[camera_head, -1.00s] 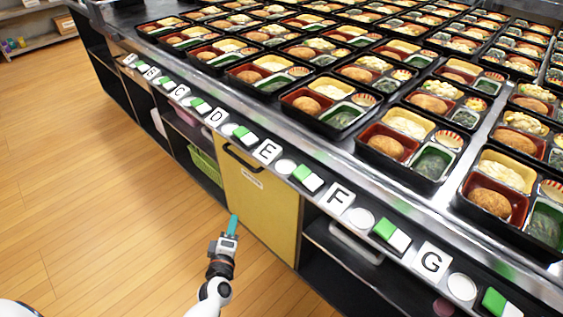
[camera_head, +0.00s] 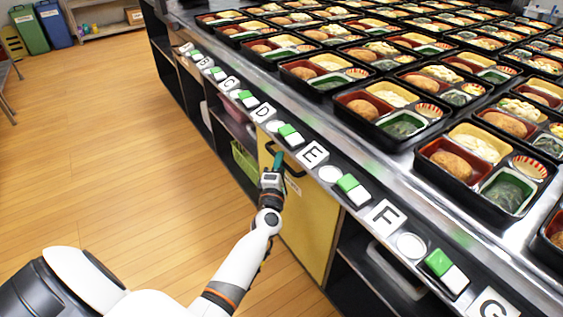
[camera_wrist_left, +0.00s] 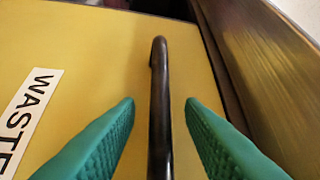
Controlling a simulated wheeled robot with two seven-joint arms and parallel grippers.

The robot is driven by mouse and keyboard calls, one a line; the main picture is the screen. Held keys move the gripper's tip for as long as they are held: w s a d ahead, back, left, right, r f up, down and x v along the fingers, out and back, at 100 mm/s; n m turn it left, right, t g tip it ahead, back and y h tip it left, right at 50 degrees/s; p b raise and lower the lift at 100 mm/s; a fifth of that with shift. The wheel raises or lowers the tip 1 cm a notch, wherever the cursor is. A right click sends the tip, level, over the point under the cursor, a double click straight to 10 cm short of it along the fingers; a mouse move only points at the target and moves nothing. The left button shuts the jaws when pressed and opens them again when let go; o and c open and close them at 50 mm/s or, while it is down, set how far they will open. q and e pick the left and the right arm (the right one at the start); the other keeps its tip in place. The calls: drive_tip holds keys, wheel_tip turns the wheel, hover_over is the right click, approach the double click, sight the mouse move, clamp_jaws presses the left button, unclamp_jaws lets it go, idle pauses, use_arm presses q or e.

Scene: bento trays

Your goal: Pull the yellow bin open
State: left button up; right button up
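The yellow bin (camera_head: 312,222) is a flat yellow front set in the counter below the letter E. Its black handle (camera_wrist_left: 160,110) runs up the middle of the left wrist view, and a white label reading WASTE (camera_wrist_left: 28,122) is beside it. My left gripper (camera_head: 277,160) is at the handle in the head view, hiding part of it. In the left wrist view its green fingers (camera_wrist_left: 160,118) are apart, one on each side of the handle, with gaps to it. The bin front looks flush with the counter. My right gripper is not in view.
The steel counter (camera_head: 330,145) above carries many bento trays. Lettered tags and green-and-white blocks line its edge. A green basket (camera_head: 244,160) sits on the shelf left of the bin. The wooden floor (camera_head: 150,150) to the left is clear.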

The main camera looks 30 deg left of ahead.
use_arm(q)
drive_tip(key=shift+x, duration=0.75)
clamp_jaws()
drive_tip(key=shift+s, duration=0.1)
